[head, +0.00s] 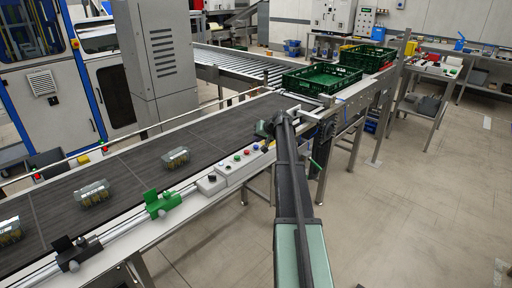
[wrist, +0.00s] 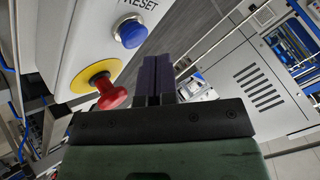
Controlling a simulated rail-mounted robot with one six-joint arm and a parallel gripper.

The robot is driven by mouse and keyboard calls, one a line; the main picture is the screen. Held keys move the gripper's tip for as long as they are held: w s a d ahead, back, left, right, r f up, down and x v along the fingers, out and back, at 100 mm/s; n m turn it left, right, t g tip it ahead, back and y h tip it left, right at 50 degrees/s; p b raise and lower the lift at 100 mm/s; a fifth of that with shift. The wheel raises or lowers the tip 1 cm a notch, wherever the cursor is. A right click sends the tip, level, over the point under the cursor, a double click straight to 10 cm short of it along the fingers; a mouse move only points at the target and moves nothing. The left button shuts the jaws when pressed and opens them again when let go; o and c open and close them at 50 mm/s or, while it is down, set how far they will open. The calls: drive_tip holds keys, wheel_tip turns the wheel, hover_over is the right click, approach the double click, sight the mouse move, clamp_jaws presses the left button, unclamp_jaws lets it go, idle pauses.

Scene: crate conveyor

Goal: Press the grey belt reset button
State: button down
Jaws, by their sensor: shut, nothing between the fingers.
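A light control panel (head: 228,172) on the near edge of the conveyor carries several small coloured buttons. In the wrist view a blue button (wrist: 131,32) sits beside printed letters reading RESET. A red mushroom button (wrist: 112,96) on a yellow ring is below it to the left. I cannot make out a grey button in either view. My gripper (wrist: 157,60) is shut and empty, its dark fingers beside the blue button and apart from the red one. In the head view my gripper (head: 266,128) is over the belt side near the panel's far end, partly hidden by my arm.
The dark belt (head: 130,165) carries several clear packs (head: 175,157). Green crates (head: 320,78) stand at the far end. A grey cabinet (head: 160,60) rises behind the belt.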

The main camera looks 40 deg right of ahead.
sight(257, 146)
drive_tip(key=shift+f, duration=0.1)
idle(0.7)
drive_tip(key=shift+f+b, duration=0.35)
drive_tip(key=shift+b, duration=0.05)
drive_tip(key=shift+f+b, duration=0.45)
idle(0.5)
drive_tip(key=shift+r+p, duration=0.85)
wheel_tip(257, 146, up, 5)
drive_tip(key=p, duration=0.5)
drive_tip(key=shift+r, duration=0.15)
idle(0.5)
